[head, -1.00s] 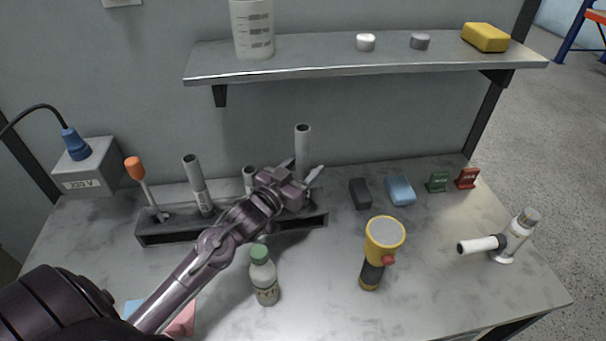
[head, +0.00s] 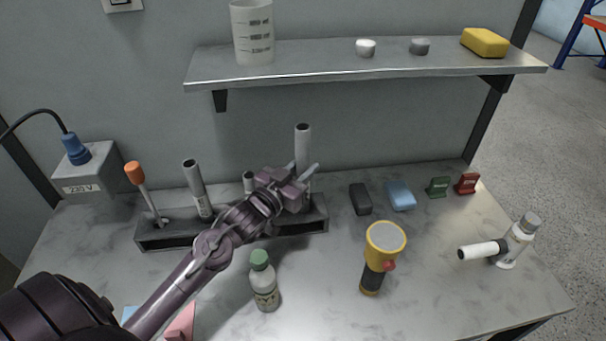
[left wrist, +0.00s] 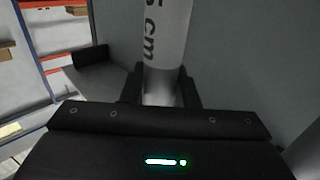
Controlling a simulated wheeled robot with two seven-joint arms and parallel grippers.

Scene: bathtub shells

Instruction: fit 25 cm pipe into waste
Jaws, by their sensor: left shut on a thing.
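A tall grey pipe (head: 303,146) stands upright in the right end of the dark rack (head: 180,238). My left gripper (head: 305,174) is shut on this pipe, below its open top. In the left wrist view the pipe (left wrist: 166,40) runs up between the fingers; its marking reads "5 cm", with the start cut off. The gripper hides its lower part in the head view. The white waste fitting (head: 515,245), with a side branch and a black ring, stands at the right end of the table. My right gripper is not in view.
The rack also holds another pipe (head: 197,190), a short pipe (head: 248,182) and an orange-handled screwdriver (head: 136,174). A green-capped bottle (head: 264,283) and a yellow torch (head: 380,255) stand in front. A shelf (head: 330,65) overhangs behind. Small blocks lie right of the rack.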

